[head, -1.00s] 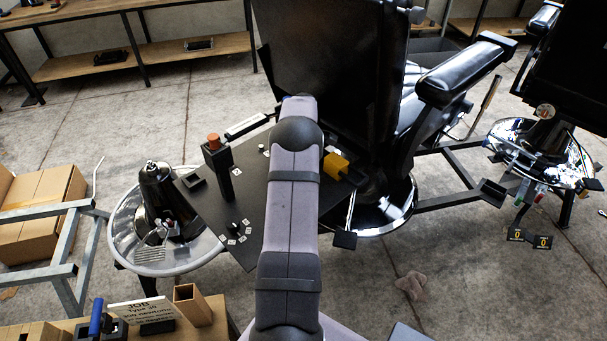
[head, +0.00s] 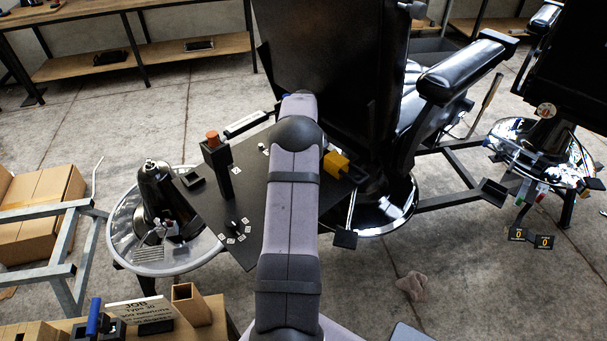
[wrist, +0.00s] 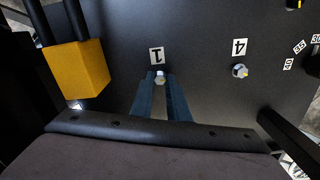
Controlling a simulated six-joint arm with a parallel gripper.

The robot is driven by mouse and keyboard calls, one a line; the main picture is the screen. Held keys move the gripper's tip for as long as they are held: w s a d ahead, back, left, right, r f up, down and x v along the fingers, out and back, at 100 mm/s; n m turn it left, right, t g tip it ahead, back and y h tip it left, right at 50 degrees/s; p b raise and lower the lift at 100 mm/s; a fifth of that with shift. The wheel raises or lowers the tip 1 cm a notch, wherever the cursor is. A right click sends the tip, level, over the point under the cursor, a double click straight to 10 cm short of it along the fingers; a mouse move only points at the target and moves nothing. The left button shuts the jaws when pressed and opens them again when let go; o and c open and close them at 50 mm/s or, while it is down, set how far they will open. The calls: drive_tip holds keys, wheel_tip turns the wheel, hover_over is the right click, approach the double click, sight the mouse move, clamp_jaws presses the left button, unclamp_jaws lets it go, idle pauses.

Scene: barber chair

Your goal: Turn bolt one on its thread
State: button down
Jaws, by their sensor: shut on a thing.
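Bolt one (wrist: 160,77) shows in the wrist view as a pale metal head just below a white label (wrist: 156,56) marked 1 on the dark plate (wrist: 200,40). My gripper (wrist: 161,84) has its two blue-grey fingers closed on the head from below in the picture. How far the bolt is threaded cannot be seen. In the head view my own arm covers bolt one and the gripper. The dark plate (head: 222,206) shows there to the left of the arm.
A second bolt (wrist: 240,70) stands by the label 4. A yellow block (wrist: 78,68) is left of my fingers and also shows in the head view (head: 337,162). An orange-topped black post (head: 218,165) stands on the plate. The barber chair (head: 325,75) rises behind.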

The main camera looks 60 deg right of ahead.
drive_tip(key=m, duration=0.4)
drive_tip(key=shift+d+r+m, duration=0.1)
drive_tip(key=shift+m, duration=0.3)
idle(0.4)
drive_tip(key=c, duration=1.7)
unclamp_jaws()
drive_tip(key=shift+r+b, duration=0.1)
drive_tip(key=shift+b, duration=0.2)
drive_tip(key=shift+r+b, duration=1.05)
drive_tip(key=shift+r, duration=2.55)
drive_tip(key=shift+w, duration=0.1)
